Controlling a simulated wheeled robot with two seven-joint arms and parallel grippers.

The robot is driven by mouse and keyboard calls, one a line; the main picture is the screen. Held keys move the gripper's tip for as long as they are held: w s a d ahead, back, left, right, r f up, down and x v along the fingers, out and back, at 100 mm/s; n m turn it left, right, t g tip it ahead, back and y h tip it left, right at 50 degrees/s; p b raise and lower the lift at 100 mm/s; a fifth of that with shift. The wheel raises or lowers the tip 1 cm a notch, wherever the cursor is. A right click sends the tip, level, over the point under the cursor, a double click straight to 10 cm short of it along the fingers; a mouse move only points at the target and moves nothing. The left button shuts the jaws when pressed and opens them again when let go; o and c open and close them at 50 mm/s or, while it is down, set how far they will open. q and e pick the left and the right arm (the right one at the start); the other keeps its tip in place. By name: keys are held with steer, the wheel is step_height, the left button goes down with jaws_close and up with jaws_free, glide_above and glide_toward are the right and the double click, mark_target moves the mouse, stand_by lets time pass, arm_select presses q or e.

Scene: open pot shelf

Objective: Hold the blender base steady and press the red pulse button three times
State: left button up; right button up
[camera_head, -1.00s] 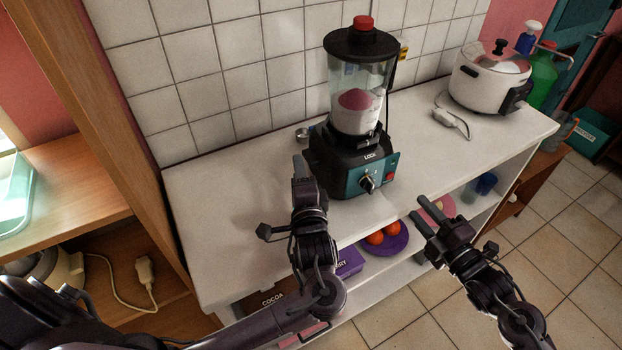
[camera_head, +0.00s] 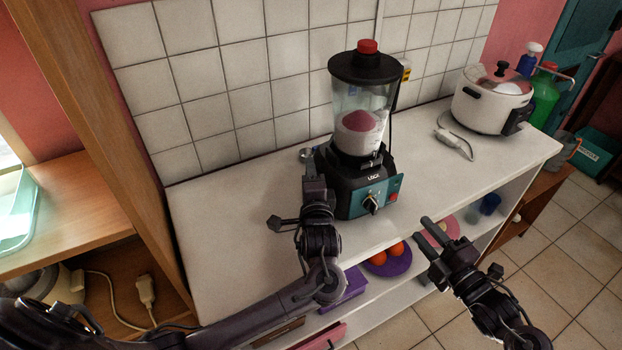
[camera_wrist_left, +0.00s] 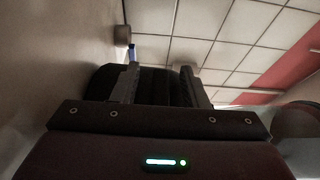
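The blender (camera_head: 362,120) stands upright on the white counter, with a red-capped black lid and red and white contents in its jar. Its black base (camera_head: 338,190) has a teal front panel with a dial (camera_head: 371,204) and a red button (camera_head: 394,196) at the right. My left gripper (camera_head: 312,170) is at the left side of the base; in the left wrist view its fingers (camera_wrist_left: 162,88) are apart, with a dark shape between or beyond them, probably the base. Contact cannot be told. My right gripper (camera_head: 424,232) is open and empty, in front of the counter edge, below and right of the button.
A white cooker (camera_head: 490,100) with its cord and plug (camera_head: 455,140) stands at the right on the counter (camera_head: 225,220). A small metal item (camera_head: 306,154) lies behind my left gripper. The shelf below holds a purple plate with orange fruit (camera_head: 388,262). The counter's left part is clear.

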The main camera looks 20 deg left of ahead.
arm_select(q)
jaws_close()
steer(key=shift+f, duration=0.1)
stand_by(1.2)
arm_select(e)
jaws_close()
arm_select(q)
steer(key=shift+s, duration=0.1)
stand_by(1.5)
